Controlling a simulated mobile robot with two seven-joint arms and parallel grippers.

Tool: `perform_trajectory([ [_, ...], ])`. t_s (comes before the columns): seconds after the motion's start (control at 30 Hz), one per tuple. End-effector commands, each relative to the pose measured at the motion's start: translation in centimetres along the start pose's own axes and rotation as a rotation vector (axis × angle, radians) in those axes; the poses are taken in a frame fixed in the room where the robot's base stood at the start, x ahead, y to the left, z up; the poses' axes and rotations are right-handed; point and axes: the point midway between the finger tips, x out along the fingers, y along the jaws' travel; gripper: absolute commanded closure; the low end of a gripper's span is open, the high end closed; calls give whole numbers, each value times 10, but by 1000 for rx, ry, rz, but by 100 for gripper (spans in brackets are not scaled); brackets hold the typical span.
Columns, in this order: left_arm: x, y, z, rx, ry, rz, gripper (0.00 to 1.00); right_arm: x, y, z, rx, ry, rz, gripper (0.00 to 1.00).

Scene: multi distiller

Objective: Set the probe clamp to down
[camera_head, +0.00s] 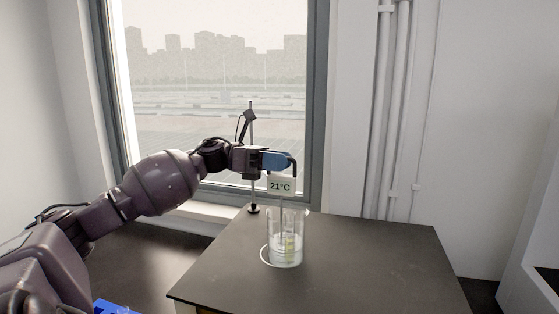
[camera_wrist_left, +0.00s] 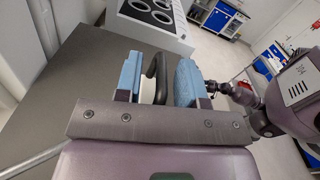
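The probe clamp shows its black curved handle (camera_wrist_left: 158,72) between the fingers in the left wrist view. In the head view a white display reading 21°C (camera_head: 281,186) hangs just below the fingers, and a thin probe runs down into a glass beaker (camera_head: 287,225). A thin upright stand rod (camera_head: 252,135) rises behind. My left gripper (camera_head: 276,160), with blue fingers, is at the clamp. In the left wrist view its fingers (camera_wrist_left: 160,80) are apart around the handle, with narrow gaps. The fingers hide part of the clamp in the head view.
The beaker stands on a dark table (camera_head: 370,270) with free room to its right and front. A window (camera_head: 215,70) and wall pipes (camera_head: 385,110) are behind. The left wrist view shows part of my other arm (camera_wrist_left: 262,105) at right; its gripper is unclear.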

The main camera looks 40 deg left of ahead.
Motion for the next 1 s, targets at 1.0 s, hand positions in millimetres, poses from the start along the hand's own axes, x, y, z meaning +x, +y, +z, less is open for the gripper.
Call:
perform_trajectory([
  [1.0, -107, 0, 0, 0, -1, 1, 64, 4, 0, -3, -4, 6, -2, 46],
])
